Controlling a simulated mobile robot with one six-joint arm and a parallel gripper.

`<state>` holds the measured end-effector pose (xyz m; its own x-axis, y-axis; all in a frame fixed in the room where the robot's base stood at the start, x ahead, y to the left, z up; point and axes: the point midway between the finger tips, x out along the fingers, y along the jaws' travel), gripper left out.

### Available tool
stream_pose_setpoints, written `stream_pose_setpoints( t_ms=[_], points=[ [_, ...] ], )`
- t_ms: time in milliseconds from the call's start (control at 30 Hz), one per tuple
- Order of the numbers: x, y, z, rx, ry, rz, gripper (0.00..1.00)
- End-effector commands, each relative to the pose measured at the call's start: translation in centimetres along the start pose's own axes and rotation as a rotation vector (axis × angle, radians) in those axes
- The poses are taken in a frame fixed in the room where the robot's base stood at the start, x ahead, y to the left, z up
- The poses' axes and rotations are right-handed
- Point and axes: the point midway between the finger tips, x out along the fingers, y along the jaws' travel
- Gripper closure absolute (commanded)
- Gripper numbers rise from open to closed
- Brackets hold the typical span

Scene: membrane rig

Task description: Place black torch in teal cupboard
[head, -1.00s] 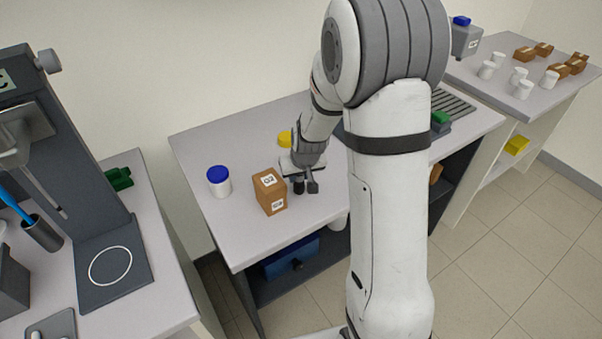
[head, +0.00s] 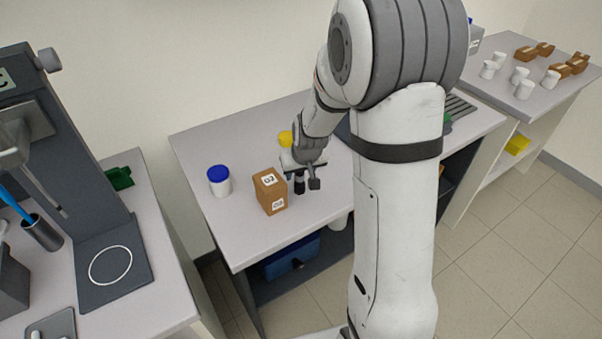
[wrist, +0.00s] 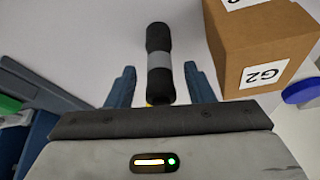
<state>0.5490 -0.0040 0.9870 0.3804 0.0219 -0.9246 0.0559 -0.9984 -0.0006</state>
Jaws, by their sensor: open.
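The black torch (wrist: 158,60) with a grey middle band shows in the wrist view, between the two blue fingers of my gripper (wrist: 158,80). The fingers are open, with a gap on each side of the torch. I cannot make out a teal cupboard in either view.
A brown labelled box (head: 270,192) stands close to the left of the torch. A blue bin (head: 292,258) sits on the shelf below.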

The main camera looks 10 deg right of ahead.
Motion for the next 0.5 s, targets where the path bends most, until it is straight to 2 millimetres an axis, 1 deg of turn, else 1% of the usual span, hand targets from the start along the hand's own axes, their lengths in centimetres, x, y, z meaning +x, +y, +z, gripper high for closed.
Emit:
stream_pose_setpoints(
  t_ms=[33,300,500],
  points=[
    [-1.0,0.0,-0.1,0.001,0.006,0.001,0.52],
    [-6.2,0.1,-0.1,0.002,0.006,0.001,0.52],
    [-9.0,0.1,0.0,0.002,0.004,0.001,0.52]
  ],
)
